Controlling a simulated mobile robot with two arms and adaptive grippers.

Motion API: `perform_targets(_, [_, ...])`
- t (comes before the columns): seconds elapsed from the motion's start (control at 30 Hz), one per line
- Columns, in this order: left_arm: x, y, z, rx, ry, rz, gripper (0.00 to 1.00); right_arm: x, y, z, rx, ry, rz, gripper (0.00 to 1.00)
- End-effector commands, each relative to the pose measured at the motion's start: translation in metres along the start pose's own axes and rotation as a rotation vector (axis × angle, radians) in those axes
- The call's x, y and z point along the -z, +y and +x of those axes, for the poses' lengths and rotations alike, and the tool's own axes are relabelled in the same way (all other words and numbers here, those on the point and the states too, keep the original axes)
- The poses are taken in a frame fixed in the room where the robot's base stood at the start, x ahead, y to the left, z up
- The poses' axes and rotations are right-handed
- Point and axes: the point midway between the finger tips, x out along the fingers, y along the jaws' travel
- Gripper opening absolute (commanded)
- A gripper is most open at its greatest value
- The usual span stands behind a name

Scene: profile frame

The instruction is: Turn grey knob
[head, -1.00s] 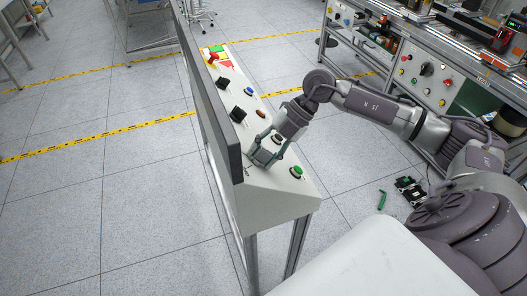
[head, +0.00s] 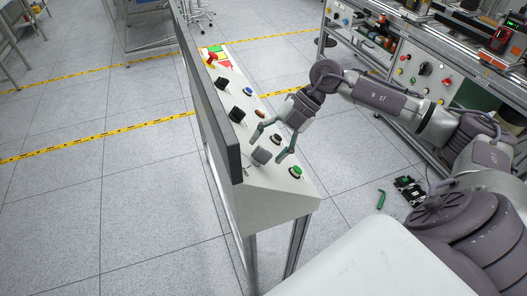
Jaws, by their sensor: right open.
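A grey knob (head: 262,156) sits on the sloped white control panel (head: 275,189), near its lower end. My right gripper (head: 268,145) is open, with its fingers spread just above and around the upper right side of the knob. I cannot tell whether a finger touches it. The knob shows clearly below the gripper. My left gripper is not in view.
The panel also carries a green button (head: 296,171), black knobs (head: 237,114), an orange button (head: 260,111), a blue button (head: 248,91) and a red switch (head: 211,58). A dark screen (head: 207,95) rises along its left side. A workbench (head: 440,75) stands at right.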

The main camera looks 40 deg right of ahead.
Motion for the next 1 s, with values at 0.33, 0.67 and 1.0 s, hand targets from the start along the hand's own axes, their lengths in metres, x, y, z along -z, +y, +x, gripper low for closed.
perform_targets(0.33, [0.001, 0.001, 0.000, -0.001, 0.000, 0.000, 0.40, -0.001, 0.000, -0.073, -0.001, -0.005, 0.001, 0.69])
perform_targets(0.67, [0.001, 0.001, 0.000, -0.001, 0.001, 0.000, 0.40, -0.001, 0.000, -0.095, -0.001, -0.002, 0.000, 0.69])
perform_targets(1.0, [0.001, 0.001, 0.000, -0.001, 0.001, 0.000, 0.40, -0.001, 0.000, -0.094, -0.001, -0.002, 0.000, 0.69])
